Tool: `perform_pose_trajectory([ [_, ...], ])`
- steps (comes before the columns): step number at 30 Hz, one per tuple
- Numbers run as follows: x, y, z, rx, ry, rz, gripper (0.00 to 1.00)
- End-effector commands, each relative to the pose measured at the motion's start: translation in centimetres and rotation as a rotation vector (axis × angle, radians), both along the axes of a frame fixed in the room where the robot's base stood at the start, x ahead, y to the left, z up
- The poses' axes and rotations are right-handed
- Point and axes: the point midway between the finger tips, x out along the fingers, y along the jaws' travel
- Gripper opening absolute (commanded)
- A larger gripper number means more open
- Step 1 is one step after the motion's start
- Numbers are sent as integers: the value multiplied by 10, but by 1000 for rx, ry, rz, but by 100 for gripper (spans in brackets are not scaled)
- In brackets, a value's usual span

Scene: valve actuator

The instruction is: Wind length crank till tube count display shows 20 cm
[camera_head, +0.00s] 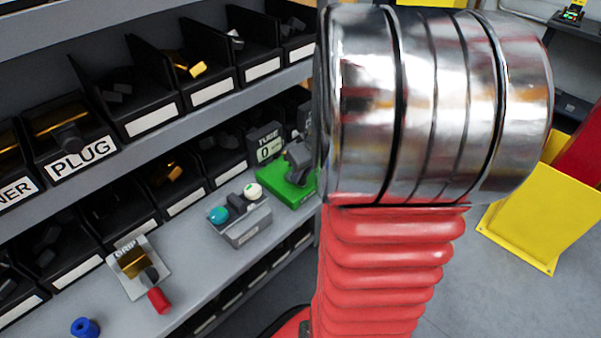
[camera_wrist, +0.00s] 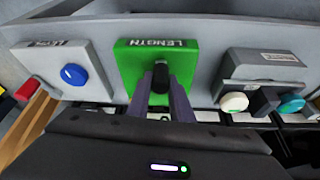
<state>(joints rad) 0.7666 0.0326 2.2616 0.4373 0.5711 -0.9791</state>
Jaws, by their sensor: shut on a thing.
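The green length crank plate (camera_wrist: 134,66), marked LENGTH, is in the middle of the wrist view, with a black crank knob (camera_wrist: 160,76) in front of it. My gripper (camera_wrist: 161,90) is shut on this knob, one finger on each side. The crank's shaft is hidden behind the knob and fingers. In the head view the green plate (camera_head: 273,176) is on the shelf, partly covered by a dark grey part and my arm. The tube count display (camera_head: 265,150) stands behind it and shows a 0; the rest of its face is hidden or too small to read.
A grey box with white and teal knobs (camera_head: 243,226) stands beside the green plate. A grey plate with a blue knob (camera_wrist: 74,74) is on its other side. Black bins (camera_head: 152,115) line the shelves. A yellow container (camera_head: 540,218) stands at the right.

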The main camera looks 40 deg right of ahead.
Motion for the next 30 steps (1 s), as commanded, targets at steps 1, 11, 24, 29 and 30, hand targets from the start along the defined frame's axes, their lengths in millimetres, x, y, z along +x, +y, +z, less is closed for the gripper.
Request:
perform_pose_trajectory([
  [1, 0, 0, 0, 0, 0, 0, 12],
  [11, 0, 2, 0, 0, 0, -1, 0],
  [24, 0, 3, 0, -2, -1, -70, 0],
  [29, 0, 5, 0, -1, -2, -128, 0],
  [30, 0, 6, 0, -1, -2, -145, 0],
])
